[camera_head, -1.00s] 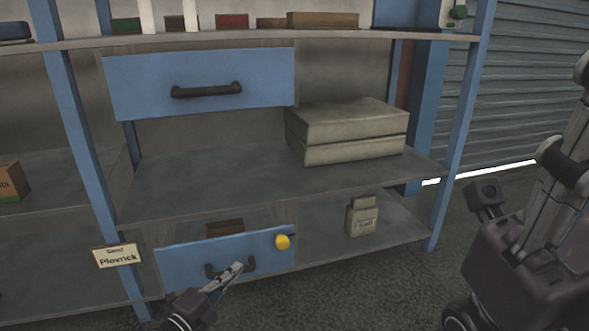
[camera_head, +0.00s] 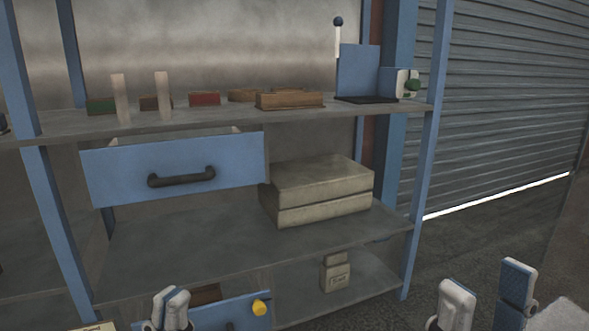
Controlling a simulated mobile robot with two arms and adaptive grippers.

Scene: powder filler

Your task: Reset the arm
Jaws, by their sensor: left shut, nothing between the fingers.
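My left gripper (camera_head: 172,294) is at the bottom of the head view, in front of the lower blue drawer's left part. Its fingers are together and empty. My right gripper (camera_head: 487,279) is at the bottom right, in front of the floor, with its two fingers well apart and nothing between them. The lower blue drawer (camera_head: 236,307) is partly cut off by the bottom edge. The upper blue drawer (camera_head: 172,166) has a dark handle (camera_head: 181,177).
A blue-framed shelf (camera_head: 424,150) fills the left and middle. Two stacked beige boxes (camera_head: 318,190) stand on its middle level, a small labelled package (camera_head: 336,274) below. Small trays (camera_head: 290,99) and a blue device (camera_head: 358,70) stand on top. The floor at right (camera_head: 450,240) is open.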

